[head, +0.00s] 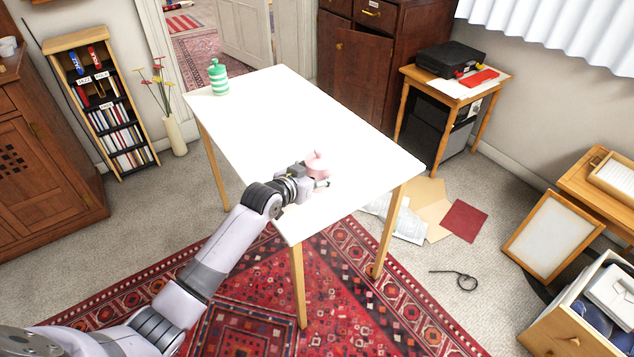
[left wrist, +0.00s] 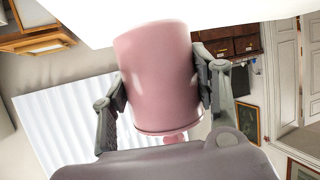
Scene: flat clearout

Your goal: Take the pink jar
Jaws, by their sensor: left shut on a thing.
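The pink jar (head: 317,163) is at the near end of the white table (head: 290,115) in the head view. In the left wrist view the pink jar (left wrist: 160,75) fills the middle, with its knobbed lid towards the bottom of the picture. My left gripper (head: 319,180) is shut on the jar, with one finger on each side of its body in the left wrist view (left wrist: 165,90). I cannot tell whether the jar touches the table top. My right gripper is not in view.
A green and white striped jar (head: 218,78) stands at the table's far left corner. The rest of the table top is clear. Papers and a dark red folder (head: 465,220) lie on the floor at the right. A small side table holds a black case (head: 450,59).

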